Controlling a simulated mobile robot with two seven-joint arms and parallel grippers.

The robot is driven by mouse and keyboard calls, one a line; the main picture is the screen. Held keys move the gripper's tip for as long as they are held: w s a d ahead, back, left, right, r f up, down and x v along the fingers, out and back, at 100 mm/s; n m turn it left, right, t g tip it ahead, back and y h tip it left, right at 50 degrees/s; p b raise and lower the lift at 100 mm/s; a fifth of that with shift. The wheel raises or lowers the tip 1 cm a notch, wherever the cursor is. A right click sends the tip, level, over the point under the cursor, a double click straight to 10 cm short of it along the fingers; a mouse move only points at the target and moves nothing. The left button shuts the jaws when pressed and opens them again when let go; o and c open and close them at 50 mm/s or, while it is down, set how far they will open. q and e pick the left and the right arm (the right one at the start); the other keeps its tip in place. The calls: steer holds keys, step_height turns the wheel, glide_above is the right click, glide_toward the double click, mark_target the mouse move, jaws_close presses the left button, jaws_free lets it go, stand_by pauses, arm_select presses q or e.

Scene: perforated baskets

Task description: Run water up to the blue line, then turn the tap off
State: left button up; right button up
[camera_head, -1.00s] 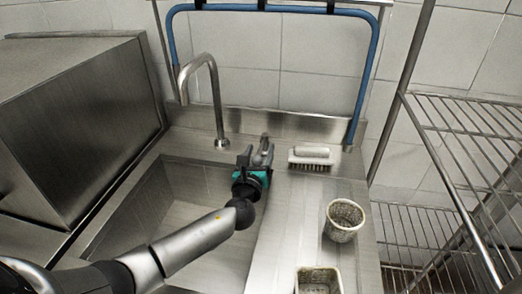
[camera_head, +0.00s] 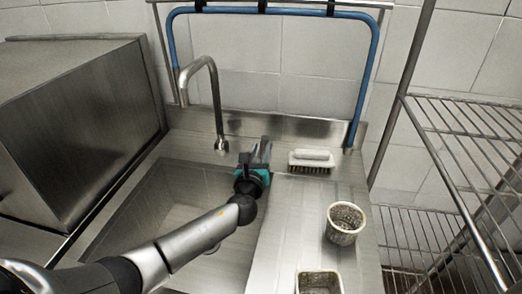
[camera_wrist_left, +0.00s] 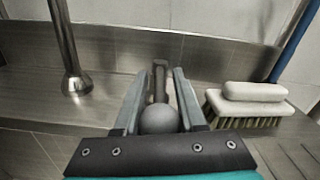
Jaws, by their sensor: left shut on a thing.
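The tap is a steel gooseneck spout (camera_head: 216,105) behind the sink basin (camera_head: 165,205); its base also shows in the left wrist view (camera_wrist_left: 72,75). My left gripper (camera_head: 261,152) is just right of the spout base. In the left wrist view its two fingers stand either side of the grey tap handle (camera_wrist_left: 158,120), a rounded knob with a short stem, and it is shut on it. The fingers hide much of the handle in the head view. I see no clear water stream and no blue line in the basin; my arm covers part of it. My right gripper is out of view.
A white brush (camera_head: 311,158) lies right of the gripper, close to it. Two perforated baskets, a round one (camera_head: 344,224) and a square one (camera_head: 319,281), stand on the drainboard. A blue hose (camera_head: 372,75) arches behind. A wire rack (camera_head: 470,140) is at right, a steel box (camera_head: 75,120) at left.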

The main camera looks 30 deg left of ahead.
arm_select(q)
steer(key=shift+c, duration=0.7)
jaws_close()
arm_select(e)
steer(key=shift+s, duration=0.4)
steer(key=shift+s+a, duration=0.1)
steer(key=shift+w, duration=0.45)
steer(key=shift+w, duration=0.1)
